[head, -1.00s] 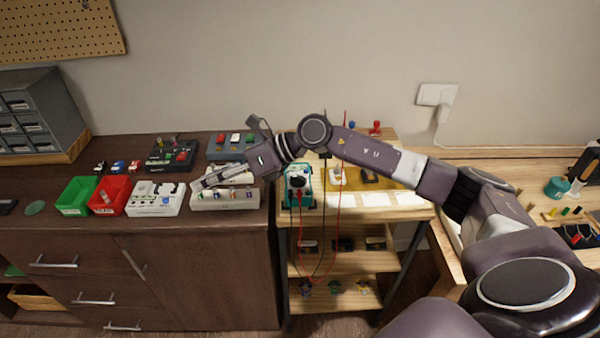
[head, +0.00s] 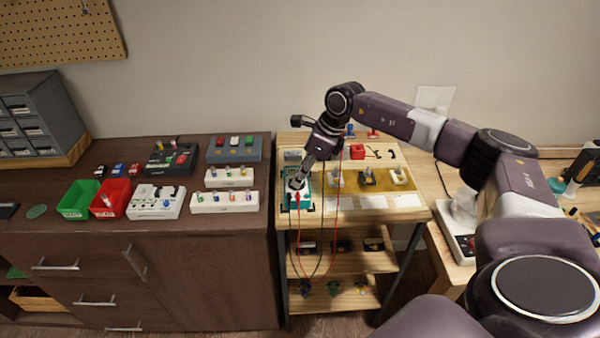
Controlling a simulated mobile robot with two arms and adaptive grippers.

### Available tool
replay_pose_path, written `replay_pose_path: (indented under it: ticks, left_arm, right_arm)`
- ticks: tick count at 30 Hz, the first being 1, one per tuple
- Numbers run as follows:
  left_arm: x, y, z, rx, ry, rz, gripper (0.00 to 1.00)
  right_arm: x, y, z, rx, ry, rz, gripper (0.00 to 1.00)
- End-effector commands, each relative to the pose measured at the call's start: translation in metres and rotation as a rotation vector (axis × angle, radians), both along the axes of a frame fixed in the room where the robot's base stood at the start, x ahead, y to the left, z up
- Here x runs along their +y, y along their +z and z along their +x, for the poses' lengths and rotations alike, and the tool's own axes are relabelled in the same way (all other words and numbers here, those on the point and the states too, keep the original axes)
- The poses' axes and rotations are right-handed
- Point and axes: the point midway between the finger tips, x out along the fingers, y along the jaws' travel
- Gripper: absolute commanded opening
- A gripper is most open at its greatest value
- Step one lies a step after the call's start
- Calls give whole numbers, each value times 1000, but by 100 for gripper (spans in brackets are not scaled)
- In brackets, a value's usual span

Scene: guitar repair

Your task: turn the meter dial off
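The teal meter (head: 304,205) stands on the wooden shelf unit's top, at its left side. Red and black leads hang from it over the shelf's front. My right gripper (head: 297,184) points down over the meter's upper face, with its fingertips at the dial area. The fingers cover the dial, so its setting is hidden. I cannot tell whether the fingertips touch the dial or how far apart they are. My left gripper is not in view.
Left of the meter, a dark cabinet holds a green bin (head: 78,199), a red bin (head: 111,198), a white pedal box (head: 156,202) and white peg blocks (head: 225,202). Right of the meter is a yellow tray (head: 385,186) with switch-like parts. A soldering station stands further right.

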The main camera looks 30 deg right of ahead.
Motion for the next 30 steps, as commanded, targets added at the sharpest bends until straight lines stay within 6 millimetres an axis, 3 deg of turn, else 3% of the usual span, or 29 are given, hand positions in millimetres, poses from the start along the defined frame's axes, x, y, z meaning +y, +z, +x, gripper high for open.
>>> replay_pose_path:
  ticks: [11, 18, 30]
  left_arm:
    - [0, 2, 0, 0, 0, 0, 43]
    - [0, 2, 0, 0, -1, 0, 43]
    - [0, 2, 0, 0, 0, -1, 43]
  right_arm:
    - [2, -8, 2, -1, -1, 0, 26]
    - [2, -8, 2, -1, -1, 1, 0]
    - [2, -7, 2, -1, -26, 0, 0]
